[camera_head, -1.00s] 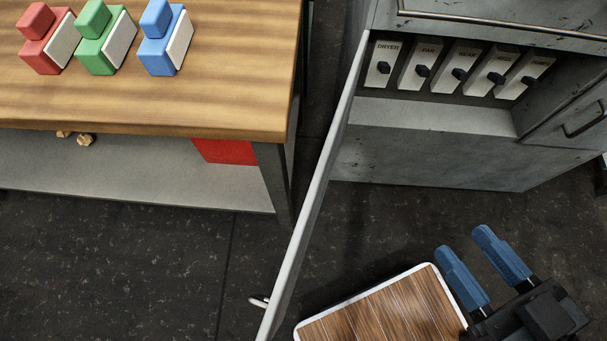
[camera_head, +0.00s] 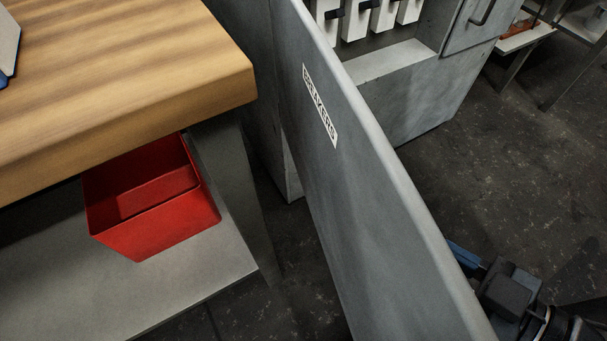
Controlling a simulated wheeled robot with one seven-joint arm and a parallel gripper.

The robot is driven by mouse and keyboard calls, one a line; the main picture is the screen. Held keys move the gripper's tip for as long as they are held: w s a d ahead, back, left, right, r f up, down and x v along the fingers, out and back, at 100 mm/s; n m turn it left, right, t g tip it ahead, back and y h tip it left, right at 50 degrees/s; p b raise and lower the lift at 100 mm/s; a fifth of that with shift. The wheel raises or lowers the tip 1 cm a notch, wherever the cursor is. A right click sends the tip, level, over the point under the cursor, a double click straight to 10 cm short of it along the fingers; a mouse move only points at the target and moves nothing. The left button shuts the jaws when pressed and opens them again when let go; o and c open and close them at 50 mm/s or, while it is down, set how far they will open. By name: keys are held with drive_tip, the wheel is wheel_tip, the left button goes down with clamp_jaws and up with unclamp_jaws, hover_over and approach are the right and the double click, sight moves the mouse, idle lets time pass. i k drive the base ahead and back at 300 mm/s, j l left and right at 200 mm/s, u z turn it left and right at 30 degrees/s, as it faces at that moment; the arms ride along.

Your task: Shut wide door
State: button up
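The wide door (camera_head: 345,170) stands open in the head view, a grey metal panel reaching from the cabinet toward the lower right. Its outer face shows, with a small white label (camera_head: 320,106) whose lettering is hard to read. The door's handle is not in view. My gripper (camera_head: 466,257) is at the lower right, on the inner side of the door, beyond its edge. Only a bit of blue finger and the dark body show. The door hides the rest, so I cannot tell the finger gap or whether it touches the door.
The grey cabinet (camera_head: 425,115) holds several white switch plates (camera_head: 383,18). A wooden-topped workbench (camera_head: 130,85) is close at the left, with a red bin (camera_head: 155,205) on its lower shelf. Open dark floor (camera_head: 520,170) lies right of the cabinet.

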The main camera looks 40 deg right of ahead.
sight(396, 275)
drive_tip(key=k+j+z, duration=0.25)
drive_tip(key=z, duration=0.2)
drive_tip(key=k+u, duration=0.15)
drive_tip(key=u, duration=0.25)
drive_tip(key=k+j+u, duration=0.1)
drive_tip(key=u, duration=0.3)
drive_tip(key=k+j+u, duration=0.1)
drive_tip(key=u, duration=0.3)
drive_tip(key=j+u, duration=0.25)
drive_tip(key=u, duration=0.15)
